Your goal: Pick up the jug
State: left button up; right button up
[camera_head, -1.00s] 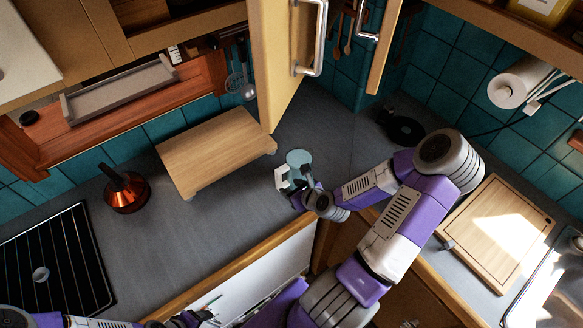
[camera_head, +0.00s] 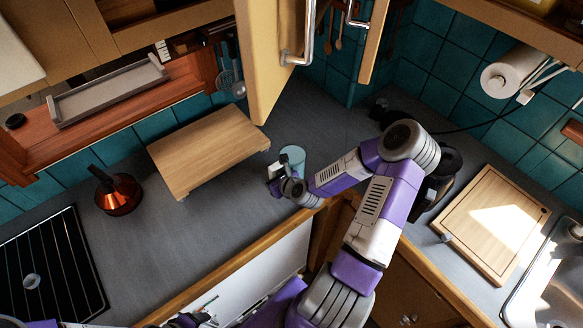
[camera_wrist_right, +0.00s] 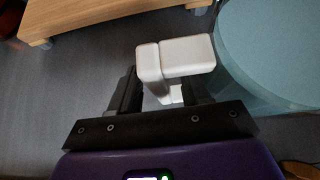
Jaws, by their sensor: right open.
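The jug (camera_head: 293,157) is pale teal and round, and stands on the grey counter near the corner. In the right wrist view its body (camera_wrist_right: 275,50) fills the upper right, and its blocky white handle (camera_wrist_right: 175,60) sticks out to the left. My right gripper (camera_wrist_right: 160,92) is open, with a dark finger on each side of the handle's lower part. In the head view my right gripper (camera_head: 277,184) is at the jug's near left side, partly hidden by my wrist. My left gripper (camera_head: 188,320) is at the bottom edge, too cut off to read.
A wooden board on feet (camera_head: 208,148) stands left of the jug. An orange kettle (camera_head: 118,192) and a black hob (camera_head: 50,265) are farther left. An open cupboard door (camera_head: 272,60) hangs above. A dark appliance (camera_head: 443,165) stands behind my right arm; a cutting board (camera_head: 493,225) lies right.

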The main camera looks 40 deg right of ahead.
jog(key=shift+c, duration=0.3)
grip_shut()
dwell(1.1)
